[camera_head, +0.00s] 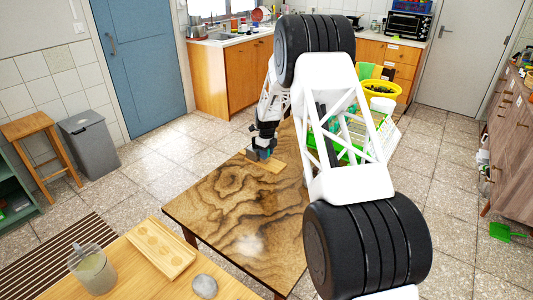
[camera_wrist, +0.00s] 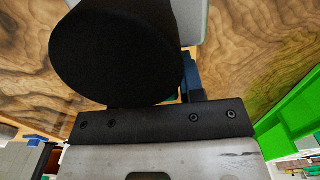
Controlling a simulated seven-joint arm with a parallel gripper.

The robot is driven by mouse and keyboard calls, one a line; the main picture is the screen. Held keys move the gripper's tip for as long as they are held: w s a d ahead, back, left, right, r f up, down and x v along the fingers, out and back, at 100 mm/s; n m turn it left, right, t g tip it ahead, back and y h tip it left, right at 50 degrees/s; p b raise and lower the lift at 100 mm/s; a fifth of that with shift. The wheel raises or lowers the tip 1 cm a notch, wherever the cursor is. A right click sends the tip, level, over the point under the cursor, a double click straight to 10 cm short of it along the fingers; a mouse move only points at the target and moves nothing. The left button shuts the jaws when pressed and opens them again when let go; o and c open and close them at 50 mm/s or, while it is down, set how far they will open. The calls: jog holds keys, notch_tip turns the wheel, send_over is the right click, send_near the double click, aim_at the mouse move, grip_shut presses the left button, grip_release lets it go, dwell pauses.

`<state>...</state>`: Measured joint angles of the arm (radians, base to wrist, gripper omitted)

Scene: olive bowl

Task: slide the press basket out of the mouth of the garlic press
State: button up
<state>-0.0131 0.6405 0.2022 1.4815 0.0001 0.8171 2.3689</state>
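My gripper (camera_head: 262,150) is at the far end of the wooden table, low over a small light wooden board (camera_head: 272,164). Small teal and grey parts show at its tip; I cannot tell whether they are fingers or a held thing. In the wrist view a large black round part and a dark bolted bar block the middle, and the fingertips are hidden. A blue piece shows behind the black part, too covered to name. I cannot make out the garlic press or its basket in either view.
The wood-grained table (camera_head: 235,205) is bare in its middle. A nearer table holds a glass jar (camera_head: 93,270), a wooden tray (camera_head: 160,250) and a grey stone-like object (camera_head: 204,286).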

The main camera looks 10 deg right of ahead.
grip_shut()
jog(key=shift+s+d, duration=0.25)
jog(key=shift+d, duration=0.05)
jog(key=shift+s+d, duration=0.5)
jog(key=shift+s+d, duration=0.5)
jog(key=shift+s+d, duration=0.45)
jog(key=shift+s+d, duration=0.45)
dwell(0.7)
jog(key=shift+r, duration=0.1)
jog(key=shift+r, duration=2.85)
